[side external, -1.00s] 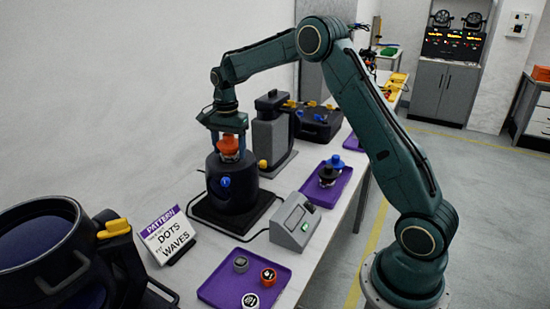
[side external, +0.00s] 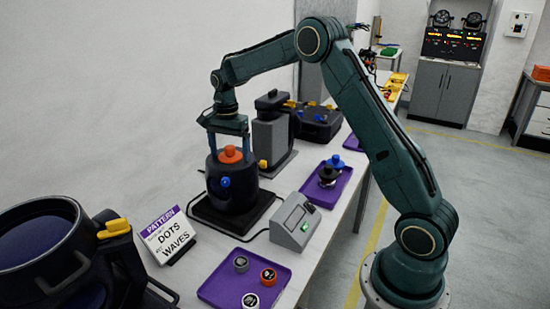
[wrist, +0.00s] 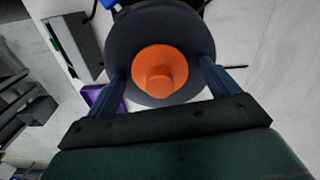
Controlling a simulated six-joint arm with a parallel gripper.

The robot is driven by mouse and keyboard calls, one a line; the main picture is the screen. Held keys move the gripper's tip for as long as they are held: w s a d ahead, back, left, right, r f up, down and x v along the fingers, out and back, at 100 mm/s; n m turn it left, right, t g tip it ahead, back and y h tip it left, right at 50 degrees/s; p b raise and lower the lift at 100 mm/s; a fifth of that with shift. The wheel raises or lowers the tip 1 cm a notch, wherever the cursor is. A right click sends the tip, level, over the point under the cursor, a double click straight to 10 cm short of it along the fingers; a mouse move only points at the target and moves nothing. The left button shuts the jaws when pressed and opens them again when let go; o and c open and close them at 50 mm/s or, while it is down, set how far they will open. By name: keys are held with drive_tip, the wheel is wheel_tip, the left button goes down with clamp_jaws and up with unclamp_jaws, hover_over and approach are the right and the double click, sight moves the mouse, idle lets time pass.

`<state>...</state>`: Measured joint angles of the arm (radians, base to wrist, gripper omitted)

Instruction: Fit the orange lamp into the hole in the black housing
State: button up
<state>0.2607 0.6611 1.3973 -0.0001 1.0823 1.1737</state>
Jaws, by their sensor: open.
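The orange lamp (side external: 230,154) sits in the top of the black housing (side external: 232,190), with its orange cap and knob showing above the rim. In the wrist view the orange lamp (wrist: 160,72) looks centred on the round dark top of the housing (wrist: 160,25). The part of the lamp inside the hole is hidden. My gripper (side external: 229,143) is open above the housing, its fingers apart on either side of the lamp. In the wrist view my gripper (wrist: 163,82) shows clear gaps between each finger and the lamp.
A purple tray (side external: 215,290) with several round pieces lies in front. A grey box with a green light (side external: 295,222) stands right of the housing. Another purple tray (side external: 335,196) holds a blue and a black lamp. A pattern sign (side external: 168,236) stands at left. A grey and black unit (side external: 271,138) stands behind.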

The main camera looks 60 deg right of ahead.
wheel_tip(320, 180, up, 14)
idle(0.7)
drive_tip(key=s+a+r+n+t, duration=0.25)
drive_tip(key=s+a+n, duration=0.2)
drive_tip(key=s, duration=0.45)
drive_tip(key=s+a+r+n+t, duration=0.1)
drive_tip(key=s+a+r+n, duration=0.35)
drive_tip(key=s, duration=0.35)
drive_tip(key=s+a+f+n+t, duration=0.1)
drive_tip(key=s+a+f+n, duration=0.1)
drive_tip(key=s, duration=0.6)
drive_tip(key=s+a+f+n+t, duration=0.1)
drive_tip(key=s+a+f+n, duration=0.2)
drive_tip(key=s, duration=0.6)
wheel_tip(320, 180, down, 3)
drive_tip(key=shift+r+n, duration=0.2)
drive_tip(key=shift+n, duration=1)
